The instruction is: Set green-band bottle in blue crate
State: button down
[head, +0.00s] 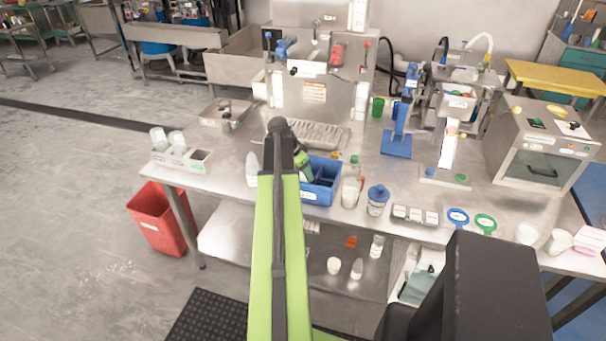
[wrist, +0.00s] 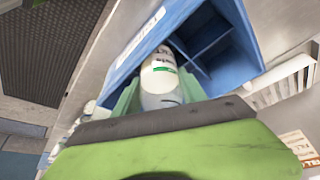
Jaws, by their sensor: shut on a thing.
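The green-band bottle (wrist: 162,76) is white with a green stripe and lies between my gripper's (wrist: 160,93) two green fingers in the wrist view. My gripper is shut on it. The bottle's far end reaches into the opening of the blue crate (wrist: 238,45), by its dividers; whether it touches the crate floor I cannot tell. In the head view the blue crate (head: 317,197) stands at the table's front edge. My gripper (head: 304,168) is at its left side there, and the arm and gripper hide the held bottle.
A white bottle (head: 349,192) and a blue-lidded jar (head: 377,201) stand right of the crate. Another white bottle (head: 252,166) is left of my arm. A steel machine (head: 315,95) stands behind. A red bin (head: 158,222) is on the floor at left.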

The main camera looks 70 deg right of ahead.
jog(key=shift+f, duration=0.35)
jog(key=c, duration=0.6)
grip_release()
jog(key=shift+c, duration=0.2)
jog(key=shift+r+p, duration=0.3)
jog(key=shift+r, duration=0.25)
jog(key=p+v, duration=1.1)
jog(key=v, duration=0.1)
jog(key=shift+r, duration=0.1)
